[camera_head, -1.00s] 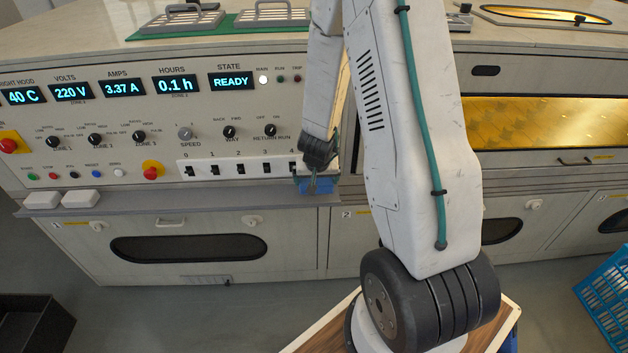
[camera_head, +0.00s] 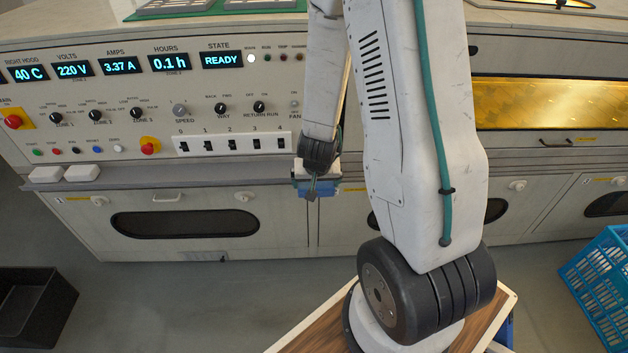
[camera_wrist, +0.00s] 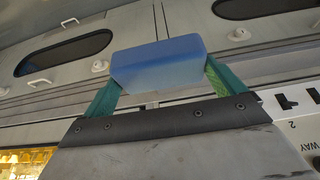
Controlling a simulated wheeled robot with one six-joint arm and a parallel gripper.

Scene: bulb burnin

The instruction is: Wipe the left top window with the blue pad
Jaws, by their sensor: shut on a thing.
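The blue pad (camera_wrist: 158,62) is held between the green fingers of my gripper (camera_wrist: 160,75) in the wrist view. In the head view my gripper (camera_head: 318,188) hangs in front of the machine's front ledge, below the switch row, and the blue pad (camera_head: 325,190) shows only partly there. The pad looks clear of any surface. The lower front doors carry dark oval windows, one at left (camera_head: 185,223) and others partly behind my arm and at right. A yellow-lit window (camera_head: 550,104) is in the upper right front. I cannot tell which is the left top window.
The control panel (camera_head: 150,105) has knobs, switches and red buttons. Two white blocks (camera_head: 82,173) lie on the ledge at left. A black bin (camera_head: 35,305) stands on the floor at left, a blue crate (camera_head: 605,285) at right. Open floor lies before the machine.

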